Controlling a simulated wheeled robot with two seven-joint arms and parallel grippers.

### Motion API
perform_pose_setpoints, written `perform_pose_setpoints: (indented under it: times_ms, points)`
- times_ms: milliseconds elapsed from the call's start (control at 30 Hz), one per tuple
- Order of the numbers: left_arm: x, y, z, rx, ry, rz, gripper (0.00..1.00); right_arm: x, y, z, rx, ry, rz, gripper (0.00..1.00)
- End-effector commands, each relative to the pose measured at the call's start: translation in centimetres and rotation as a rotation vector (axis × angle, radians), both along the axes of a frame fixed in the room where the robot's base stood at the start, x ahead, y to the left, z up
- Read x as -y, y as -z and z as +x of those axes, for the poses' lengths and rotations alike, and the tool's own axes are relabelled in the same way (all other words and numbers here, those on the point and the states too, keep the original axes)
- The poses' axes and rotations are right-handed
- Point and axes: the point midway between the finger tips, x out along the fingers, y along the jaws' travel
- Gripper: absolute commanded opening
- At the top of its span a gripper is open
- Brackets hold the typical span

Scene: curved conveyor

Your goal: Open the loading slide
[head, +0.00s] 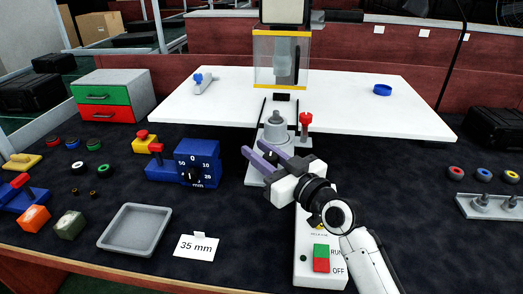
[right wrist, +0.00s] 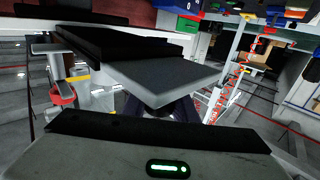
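The press (head: 282,60) stands at the back centre with a clear, yellow-edged guard. In front of it a grey slide block with a round stepped top (head: 275,127) sits on a light metal base (head: 254,180). I take this to be the loading slide. A red-knobbed post (head: 305,121) stands at its right. My left gripper is not in view.
A white table (head: 390,115) surrounds the press. A control box with green and red buttons (head: 321,257) lies below my right wrist. A blue dial box (head: 198,163), grey tray (head: 134,230) and "35 mm" card (head: 196,247) are left.

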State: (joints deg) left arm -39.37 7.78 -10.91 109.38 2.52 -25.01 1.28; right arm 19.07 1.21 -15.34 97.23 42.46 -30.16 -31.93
Motion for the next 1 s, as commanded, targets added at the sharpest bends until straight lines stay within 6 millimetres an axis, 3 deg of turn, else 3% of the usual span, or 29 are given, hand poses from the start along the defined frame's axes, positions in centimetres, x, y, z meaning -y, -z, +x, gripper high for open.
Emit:
perform_pose_setpoints:
  times_ms: [33, 100, 467, 1000]
  points:
    - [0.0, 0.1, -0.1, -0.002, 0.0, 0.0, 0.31, 0.0, -0.1, 0.0, 0.002, 0.001, 0.003, 0.32]
    - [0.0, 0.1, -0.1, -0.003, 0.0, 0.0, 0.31, 0.0, -0.1, 0.0, 0.002, 0.001, 0.003, 0.44]
    - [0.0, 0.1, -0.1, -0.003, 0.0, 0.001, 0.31, 0.3, 0.0, -0.3, 0.001, 0.001, 0.0, 0.44]
    - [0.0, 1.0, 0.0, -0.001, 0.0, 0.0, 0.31, 5.3, 0.1, -7.6, 0.001, 0.001, -0.001, 0.44]
